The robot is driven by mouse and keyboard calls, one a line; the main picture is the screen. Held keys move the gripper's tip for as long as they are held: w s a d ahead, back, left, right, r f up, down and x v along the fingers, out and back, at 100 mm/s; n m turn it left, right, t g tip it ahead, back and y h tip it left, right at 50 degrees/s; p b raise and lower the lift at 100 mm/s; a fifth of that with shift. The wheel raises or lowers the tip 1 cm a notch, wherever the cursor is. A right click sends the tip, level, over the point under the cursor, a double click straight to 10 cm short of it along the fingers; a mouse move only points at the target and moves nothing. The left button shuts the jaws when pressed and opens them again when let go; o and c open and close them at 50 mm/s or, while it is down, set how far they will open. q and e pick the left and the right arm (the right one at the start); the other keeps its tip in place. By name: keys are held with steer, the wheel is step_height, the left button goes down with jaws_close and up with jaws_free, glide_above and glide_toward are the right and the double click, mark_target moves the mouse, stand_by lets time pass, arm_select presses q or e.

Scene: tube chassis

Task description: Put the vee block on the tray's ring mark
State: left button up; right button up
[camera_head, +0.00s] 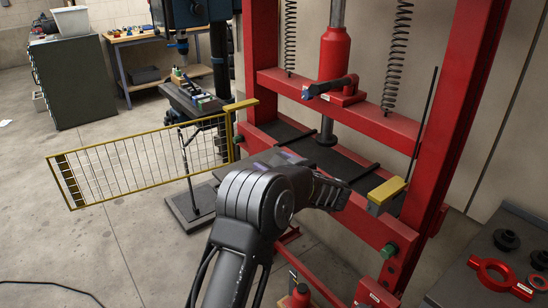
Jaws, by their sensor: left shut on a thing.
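My left arm rises from the bottom middle, and my left gripper (345,194) points right, in front of the red press. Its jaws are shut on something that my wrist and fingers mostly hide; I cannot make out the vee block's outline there. A yellow-topped grey piece (389,189) shows just right of the fingertips; I cannot tell whether it touches them or belongs to the press. I cannot pick out a tray with a ring mark for certain. My right gripper is not in view.
The red press frame (460,110) stands close around the gripper, with its dark bed (345,165) behind. A yellow mesh gate (140,165) stands open at left. A dark bench (455,285) at right holds a red ring-shaped tool (490,280) and black round parts.

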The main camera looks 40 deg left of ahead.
arm_select(q)
steer(key=shift+f, duration=0.55)
steer(key=shift+f, duration=0.1)
steer(key=o, duration=2)
steer(key=shift+f, duration=0.15)
steer(key=b+v, duration=0.1)
steer(key=v, duration=1.1)
